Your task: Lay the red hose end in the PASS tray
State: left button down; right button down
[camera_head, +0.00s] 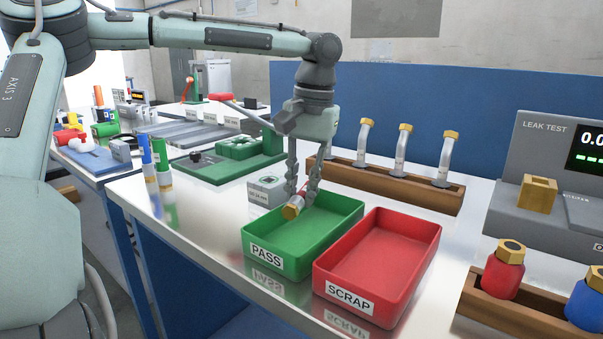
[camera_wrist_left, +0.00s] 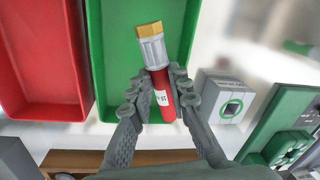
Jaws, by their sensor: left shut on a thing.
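My left gripper (camera_head: 303,197) reaches down over the green PASS tray (camera_head: 270,257) and is shut on the red hose end. In the left wrist view the hose end's red body (camera_wrist_left: 162,100), with a white label, lies between the fingers (camera_wrist_left: 160,84). Its silver collar and brass nut (camera_wrist_left: 150,31) stick out past the fingertips, over the green tray floor (camera_wrist_left: 112,50). In the head view mainly the brass nut (camera_head: 292,210) shows, tilted; the fingers hide most of the red body. I cannot tell whether it touches the tray. My right gripper is not in view.
The red SCRAP tray (camera_head: 375,265) is beside the PASS tray. Behind, a wooden rack (camera_head: 395,188) holds three silver bent pieces with brass caps. A grey block (camera_head: 266,192) and green fixture (camera_head: 225,165) stand left. A leak tester (camera_head: 545,215) and front rack (camera_head: 515,310) are right.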

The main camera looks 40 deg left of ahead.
pick_arm(q)
jog(key=shift+f, duration=0.65)
jog(key=c, duration=1.3)
grip_release()
jog(key=shift+c, duration=0.2)
jog(key=shift+r, duration=0.1)
notch_tip(320, 180, up, 12)
jog(key=d, duration=0.1)
jog(key=shift+w+d, duration=0.15)
jog(key=shift+w, duration=0.15)
